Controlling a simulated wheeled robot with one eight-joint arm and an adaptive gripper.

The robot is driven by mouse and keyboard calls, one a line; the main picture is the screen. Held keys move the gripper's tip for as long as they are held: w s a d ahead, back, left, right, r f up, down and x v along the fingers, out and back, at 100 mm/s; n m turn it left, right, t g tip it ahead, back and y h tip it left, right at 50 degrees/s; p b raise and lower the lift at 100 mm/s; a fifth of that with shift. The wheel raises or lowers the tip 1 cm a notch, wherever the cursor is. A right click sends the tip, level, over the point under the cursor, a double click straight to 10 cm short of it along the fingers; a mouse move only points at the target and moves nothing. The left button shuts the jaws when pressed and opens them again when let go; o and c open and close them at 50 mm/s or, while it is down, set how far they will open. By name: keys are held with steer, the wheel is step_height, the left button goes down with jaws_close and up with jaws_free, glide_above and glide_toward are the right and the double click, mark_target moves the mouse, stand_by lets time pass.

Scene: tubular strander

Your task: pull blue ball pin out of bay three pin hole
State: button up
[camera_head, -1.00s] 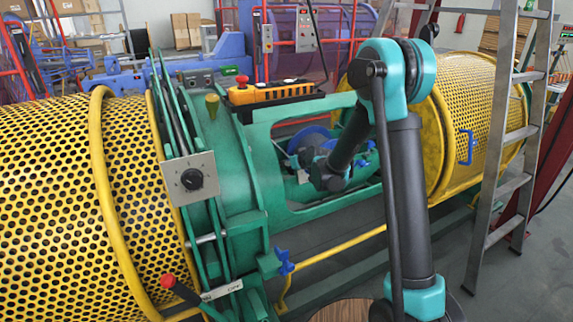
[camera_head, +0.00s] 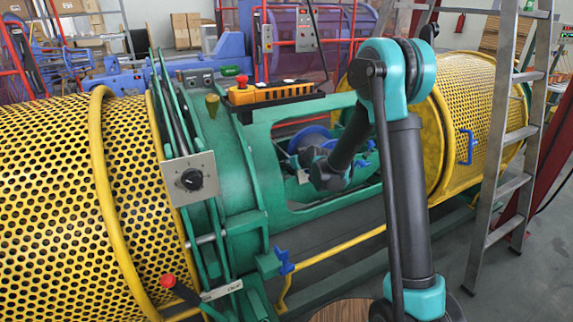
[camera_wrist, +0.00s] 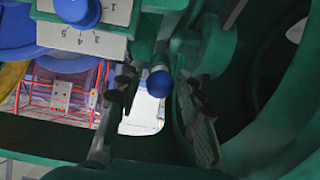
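A blue ball pin (camera_wrist: 159,82) shows in the middle of the wrist view by its round blue head; its shank and hole are hidden. My gripper (camera_wrist: 155,92) is open, with one dark finger left of the ball and one right of it. Gaps show on both sides, so the fingers do not visibly touch the ball. In the head view my arm reaches into the open window of the green cradle (camera_head: 262,170).
A white dial plate with a blue knob (camera_wrist: 78,12) is close at upper left in the wrist view. Green frame walls (camera_wrist: 265,150) lie right and below. The head view shows blue spools (camera_head: 312,138), yellow perforated guards (camera_head: 60,190) and a ladder (camera_head: 508,150).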

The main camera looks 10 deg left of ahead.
jaws_close()
steer(key=shift+v, duration=2.95)
steer(key=shift+s+d+r, duration=0.1)
steer(key=shift+s, duration=0.1)
steer(key=shift+v, duration=1.3)
